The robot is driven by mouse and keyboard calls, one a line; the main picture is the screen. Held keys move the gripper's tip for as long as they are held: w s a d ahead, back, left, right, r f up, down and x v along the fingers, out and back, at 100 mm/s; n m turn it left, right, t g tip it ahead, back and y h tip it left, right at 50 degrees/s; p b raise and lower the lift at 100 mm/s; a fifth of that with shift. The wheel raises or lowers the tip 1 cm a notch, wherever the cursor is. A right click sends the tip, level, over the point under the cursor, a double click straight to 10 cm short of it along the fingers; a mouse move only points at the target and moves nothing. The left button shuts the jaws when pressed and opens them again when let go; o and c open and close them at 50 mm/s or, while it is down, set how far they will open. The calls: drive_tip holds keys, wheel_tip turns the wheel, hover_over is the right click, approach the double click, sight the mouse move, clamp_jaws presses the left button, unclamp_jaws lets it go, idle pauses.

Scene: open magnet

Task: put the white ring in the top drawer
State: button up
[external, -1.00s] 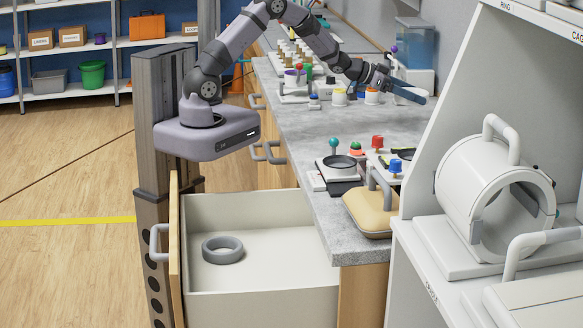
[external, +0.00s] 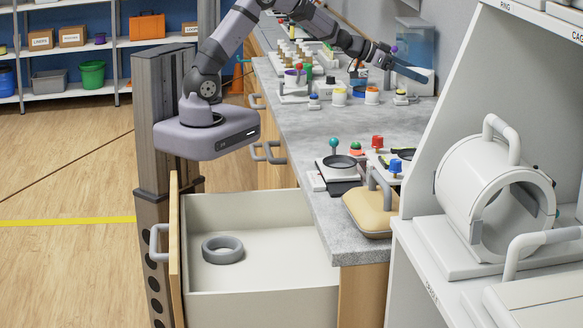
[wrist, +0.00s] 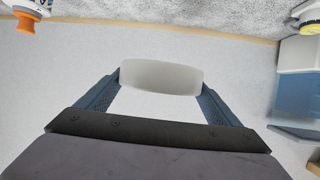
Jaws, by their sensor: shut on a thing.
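My gripper (external: 412,74) is high over the far right of the bench, near the wall. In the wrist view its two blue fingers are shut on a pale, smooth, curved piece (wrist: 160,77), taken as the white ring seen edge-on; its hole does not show. The external view does not show it clearly. The drawer (external: 262,308) is pulled open at the front of the bench, well away from my gripper, toward the lower left. A grey ring (external: 224,259) lies flat on its floor toward the left.
The grey bench top (external: 300,150) holds several small knobs and cups. A tan padded block (external: 368,212) stands near the bench's front corner, above the drawer's right side. A white cylindrical magnet (external: 478,195) stands at right. The rest of the drawer floor is clear.

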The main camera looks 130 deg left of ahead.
drive_tip(key=w+d+m+t+h, duration=0.1)
drive_tip(key=w+d+m+h, duration=0.4)
drive_tip(key=d, duration=1)
drive_tip(key=w+d+m+h+p, duration=0.1)
drive_tip(key=w+d+m+h, duration=0.15)
drive_tip(key=w+d, duration=0.75)
drive_tip(key=w+d+m+t+h, duration=0.1)
drive_tip(key=w+d+m+h, duration=0.2)
drive_tip(key=d, duration=1.6)
drive_tip(key=s+d+m+g+h+p, duration=0.1)
drive_tip(key=s+d+m+h, duration=0.2)
drive_tip(key=d, duration=0.7)
drive_tip(key=s+d+m+g+h, duration=0.1)
drive_tip(key=s+d+m+h, duration=0.2)
drive_tip(key=d, duration=0.7)
drive_tip(key=m+g+h, duration=0.4)
drive_tip(key=m+g, duration=0.1)
hover_over(232, 288)
drive_tip(key=w+d, duration=0.3)
wheel_tip(232, 288, down, 26)
drive_tip(key=shift+d+f+p, duration=0.15)
drive_tip(key=shift+f+p, duration=0.85)
drive_tip(key=shift+f, duration=4.65)
drive_tip(key=shift+n, duration=0.25)
